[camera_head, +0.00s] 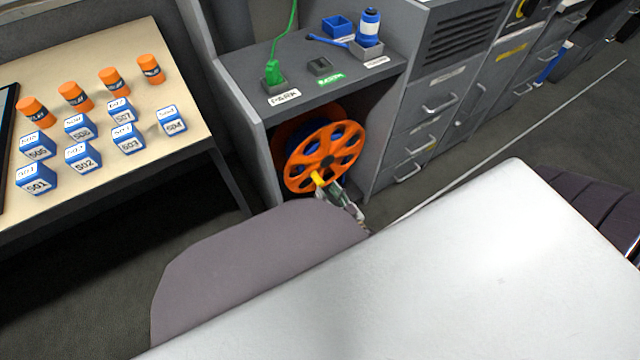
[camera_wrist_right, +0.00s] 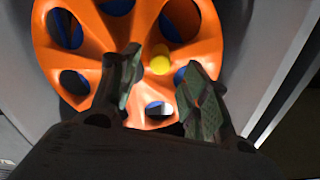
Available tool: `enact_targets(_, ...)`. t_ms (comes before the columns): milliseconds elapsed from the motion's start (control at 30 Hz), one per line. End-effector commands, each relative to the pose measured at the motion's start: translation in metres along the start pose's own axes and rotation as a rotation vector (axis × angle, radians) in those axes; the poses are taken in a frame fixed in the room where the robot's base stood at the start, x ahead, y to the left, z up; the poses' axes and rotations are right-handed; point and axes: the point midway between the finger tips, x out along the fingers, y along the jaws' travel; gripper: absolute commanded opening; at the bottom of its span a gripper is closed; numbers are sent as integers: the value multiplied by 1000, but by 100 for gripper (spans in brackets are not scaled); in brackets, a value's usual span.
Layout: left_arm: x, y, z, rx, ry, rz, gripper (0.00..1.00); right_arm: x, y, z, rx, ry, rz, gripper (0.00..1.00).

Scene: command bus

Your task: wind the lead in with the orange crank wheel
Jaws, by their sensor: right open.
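The orange crank wheel (camera_head: 324,156) stands upright in the open bay under the grey counter. It has several round holes, with blue showing behind them, and a yellow knob (camera_head: 318,178) low on its face. My right gripper (camera_head: 331,187) is at the lower part of the wheel, by the knob. In the right wrist view the wheel (camera_wrist_right: 90,50) fills the upper part, and the yellow knob (camera_wrist_right: 160,65) shows between the two open fingers (camera_wrist_right: 162,85). I cannot tell whether they touch it. A green lead (camera_head: 285,40) rises from a green plug (camera_head: 272,72) on the counter. My left gripper is not in view.
The grey counter (camera_head: 240,68) holds a dark socket (camera_head: 320,66), a blue bin (camera_head: 337,26) and a blue-white bottle (camera_head: 369,25). Drawers (camera_head: 408,135) stand right of the bay. A table (camera_head: 95,60) with orange cylinders and blue boxes is at the left.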

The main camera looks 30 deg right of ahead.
Motion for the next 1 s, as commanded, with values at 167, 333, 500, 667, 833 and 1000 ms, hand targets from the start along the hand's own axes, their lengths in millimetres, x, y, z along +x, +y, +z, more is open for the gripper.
enact_targets(167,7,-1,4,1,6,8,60,23,0,1,0,2,-1,46)
enact_targets(333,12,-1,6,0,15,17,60,40,0,1,0,1,-1,46)
enact_targets(500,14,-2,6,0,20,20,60,50,0,1,0,0,-1,46)
enact_targets(667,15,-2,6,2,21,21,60,53,0,0,0,0,-1,46)
enact_targets(833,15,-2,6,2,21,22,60,53,0,0,1,0,0,46)
enact_targets(1000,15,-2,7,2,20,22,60,53,0,0,0,0,0,33)
